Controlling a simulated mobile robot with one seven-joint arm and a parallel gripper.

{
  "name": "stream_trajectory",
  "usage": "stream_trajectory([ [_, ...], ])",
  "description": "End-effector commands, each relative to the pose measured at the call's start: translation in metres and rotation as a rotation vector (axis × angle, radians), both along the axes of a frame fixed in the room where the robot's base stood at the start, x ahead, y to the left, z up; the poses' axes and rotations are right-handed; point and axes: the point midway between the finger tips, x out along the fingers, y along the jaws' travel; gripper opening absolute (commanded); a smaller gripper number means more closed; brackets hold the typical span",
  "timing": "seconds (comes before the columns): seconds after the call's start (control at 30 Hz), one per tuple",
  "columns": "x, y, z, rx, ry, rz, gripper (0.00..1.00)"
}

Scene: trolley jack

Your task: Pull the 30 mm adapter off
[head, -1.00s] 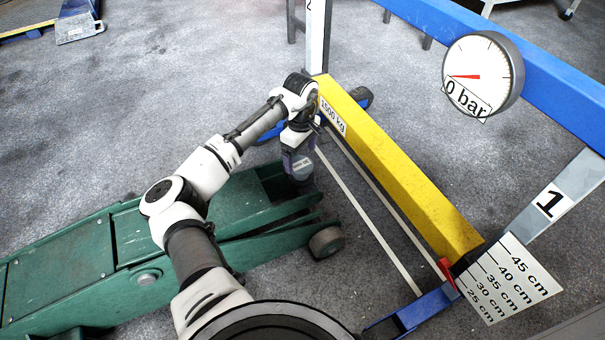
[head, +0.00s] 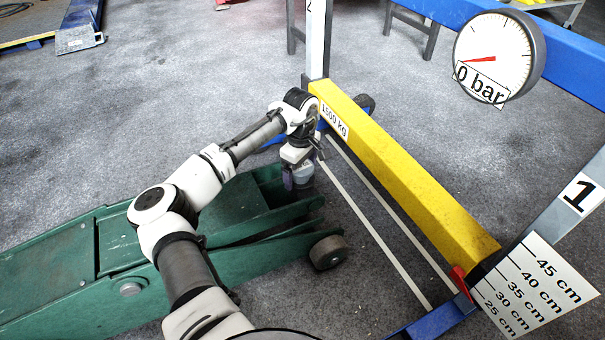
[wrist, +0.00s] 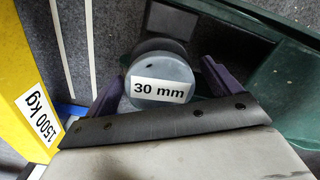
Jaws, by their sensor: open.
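The 30 mm adapter (wrist: 158,62) is a grey cylinder with a white "30 mm" label, seen in the wrist view. It is at the front end of the green trolley jack (head: 225,220). My gripper (wrist: 161,74) is open, with one purple finger on each side of the adapter. Small gaps seem to show between fingers and adapter; I cannot tell whether either touches. In the head view my gripper (head: 298,178) points down at the jack's front end, beside the yellow beam. The adapter's lower end and its seat are hidden.
The yellow beam (head: 400,165) marked 1500 kg runs close to the right of my gripper. A blue frame (head: 575,75) carries a gauge (head: 495,55) reading 0 bar. A height scale (head: 540,285) stands at the lower right.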

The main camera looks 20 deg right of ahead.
Motion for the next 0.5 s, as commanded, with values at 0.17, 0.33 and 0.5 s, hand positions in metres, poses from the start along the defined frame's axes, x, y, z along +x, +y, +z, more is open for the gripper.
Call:
stream_trajectory([
  [0.17, -0.0001, -0.0001, -0.0001, 0.0, 0.0, 0.0, 0.69],
  [0.33, -0.0001, -0.0001, -0.0001, 0.0, 0.0, 0.0, 0.46],
  [0.5, 0.0005, -0.0003, 0.0019, -0.001, -0.002, 0.0, 0.37],
])
